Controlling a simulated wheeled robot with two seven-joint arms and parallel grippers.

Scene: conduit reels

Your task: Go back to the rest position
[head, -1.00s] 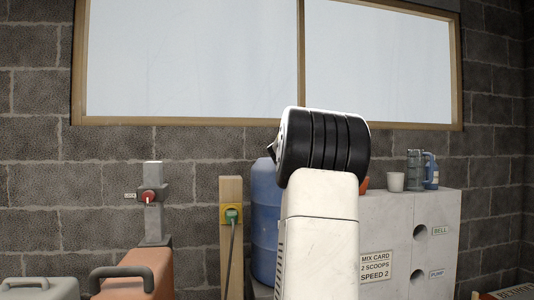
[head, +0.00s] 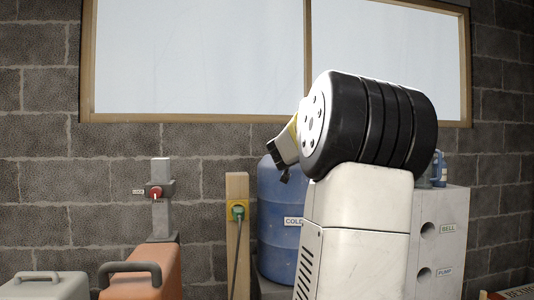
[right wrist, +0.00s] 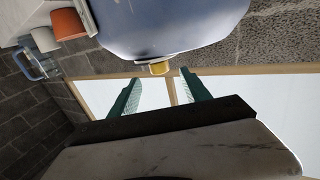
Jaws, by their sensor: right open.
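My right arm stands raised in the middle of the head view, bent at a black ribbed joint. The right gripper's fingers cannot be made out there. In the right wrist view my right gripper (right wrist: 160,92) has two green fingers spread apart with nothing between them. The blue barrel (right wrist: 170,25) fills the top of that view, with a small yellow piece (right wrist: 160,68) at its edge, close to the fingertips. The barrel also shows in the head view (head: 278,215), labelled COLD and partly hidden by my arm. My left gripper is in neither view.
A wooden post (head: 237,190) with a green plug stands left of the barrel. Further left are a red switch on a grey post (head: 161,205), an orange canister (head: 150,280) and a grey canister (head: 45,287). A pale cabinet (head: 450,215) stands at right.

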